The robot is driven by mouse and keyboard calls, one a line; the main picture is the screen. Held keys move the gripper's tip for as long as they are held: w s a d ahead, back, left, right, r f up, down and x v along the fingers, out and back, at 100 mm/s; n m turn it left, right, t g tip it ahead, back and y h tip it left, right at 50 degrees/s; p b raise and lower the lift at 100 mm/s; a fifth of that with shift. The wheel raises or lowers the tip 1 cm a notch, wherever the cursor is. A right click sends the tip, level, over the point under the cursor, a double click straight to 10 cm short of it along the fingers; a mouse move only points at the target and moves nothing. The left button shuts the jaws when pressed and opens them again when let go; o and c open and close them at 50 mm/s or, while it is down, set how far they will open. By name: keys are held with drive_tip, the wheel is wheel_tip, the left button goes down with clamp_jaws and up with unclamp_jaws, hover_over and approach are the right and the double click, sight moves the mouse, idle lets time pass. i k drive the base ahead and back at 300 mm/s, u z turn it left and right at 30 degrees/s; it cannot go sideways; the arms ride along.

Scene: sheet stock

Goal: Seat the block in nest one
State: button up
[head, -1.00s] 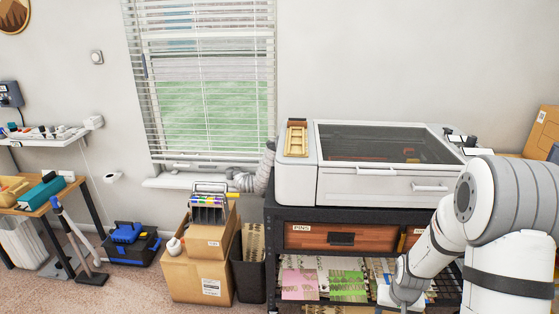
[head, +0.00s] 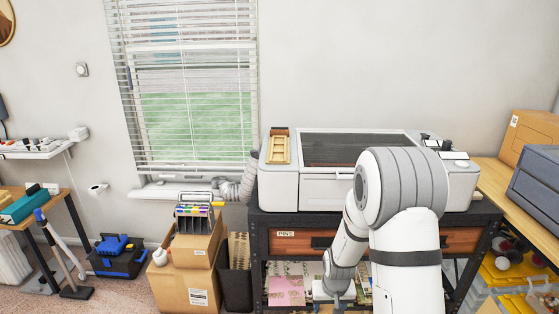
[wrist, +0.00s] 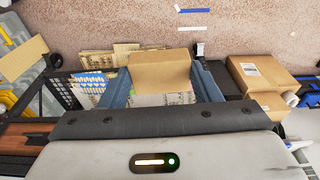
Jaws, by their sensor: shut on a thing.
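In the wrist view my gripper (wrist: 162,76) has its two blue-grey fingers on either side of a plain tan block (wrist: 159,68) and is shut on it. In the head view my arm reaches down in front of the shelf under the white machine, and the block cannot be made out there. A yellowish tray with recesses (head: 279,151) lies on the machine's top left, well above and left of my wrist. Which recess is nest one cannot be told.
The white machine (head: 325,188) with a dark lid stands on a black rack with a wooden drawer (head: 290,241). Cardboard boxes (head: 186,283) and a dark bin (head: 236,285) stand left of the rack. A wooden bench with a grey case (head: 535,185) is at the right.

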sight(278, 156)
drive_tip(key=i, duration=0.85)
